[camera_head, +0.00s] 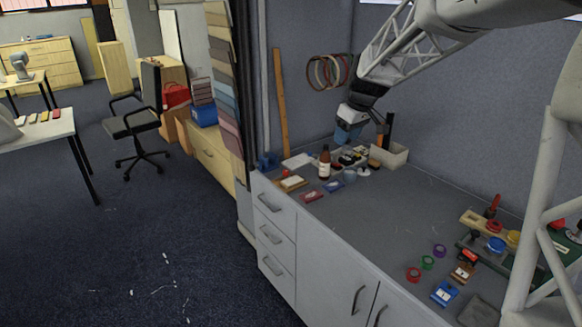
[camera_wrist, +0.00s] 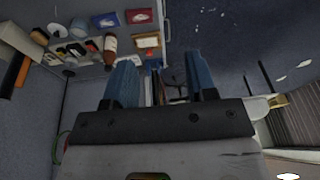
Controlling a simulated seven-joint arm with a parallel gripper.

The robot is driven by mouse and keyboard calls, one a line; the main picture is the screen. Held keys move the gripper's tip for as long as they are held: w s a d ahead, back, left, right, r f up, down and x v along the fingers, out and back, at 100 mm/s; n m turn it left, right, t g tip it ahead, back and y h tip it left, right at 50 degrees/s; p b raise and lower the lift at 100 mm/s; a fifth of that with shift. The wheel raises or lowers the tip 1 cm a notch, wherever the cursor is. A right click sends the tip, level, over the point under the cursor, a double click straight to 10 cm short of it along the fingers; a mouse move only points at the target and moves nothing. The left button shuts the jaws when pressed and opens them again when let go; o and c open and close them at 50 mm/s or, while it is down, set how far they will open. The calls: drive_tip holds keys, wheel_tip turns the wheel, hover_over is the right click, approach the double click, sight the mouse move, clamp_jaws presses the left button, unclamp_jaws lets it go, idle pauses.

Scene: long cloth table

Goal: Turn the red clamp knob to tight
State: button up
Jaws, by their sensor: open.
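My gripper (camera_head: 350,132) hangs over the far part of the counter in the head view, well away from the coloured knobs. In the wrist view my gripper (camera_wrist: 164,75) has its two blue fingers apart, with nothing held between them. A round red knob (camera_head: 494,226) sits among the fixtures at the right of the counter, near a blue knob (camera_head: 496,244) and a yellow one (camera_head: 513,238). An upright red handle (camera_head: 493,205) stands just behind. These are small, so I cannot tell which is the clamp's knob or how tight it is.
A brown bottle (camera_head: 324,163), a pale bin (camera_head: 390,155) and several small items crowd the counter's far end. Loose red, green and purple rings (camera_head: 427,263) lie near the front right. The middle of the grey counter (camera_head: 375,215) is clear.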

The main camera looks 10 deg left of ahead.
drive_tip(key=w+a+f+n, duration=0.1)
drive_tip(key=w+a+f, duration=0.2)
drive_tip(key=w, duration=0.3)
drive_tip(key=w+a+f+n+y, duration=0.1)
drive_tip(key=w+a+f+n, duration=0.15)
drive_tip(key=w, duration=0.25)
drive_tip(key=w+a+f+n, duration=0.1)
drive_tip(key=w+a+f, duration=0.3)
drive_tip(key=w, duration=0.2)
drive_tip(key=n+g+y, duration=0.1)
drive_tip(key=n, duration=0.2)
approach(286, 171)
drive_tip(key=shift+w+a+f+n, duration=0.1)
drive_tip(key=shift+a+f+n, duration=0.15)
drive_tip(key=shift+f, duration=0.4)
drive_tip(key=shift+f, duration=0.1)
drive_tip(key=shift+x, duration=3.85)
drive_tip(key=shift+a, duration=0.1)
drive_tip(key=shift+c, duration=0.2)
drive_tip(key=c, duration=0.8)
drive_tip(key=shift+c, duration=0.2)
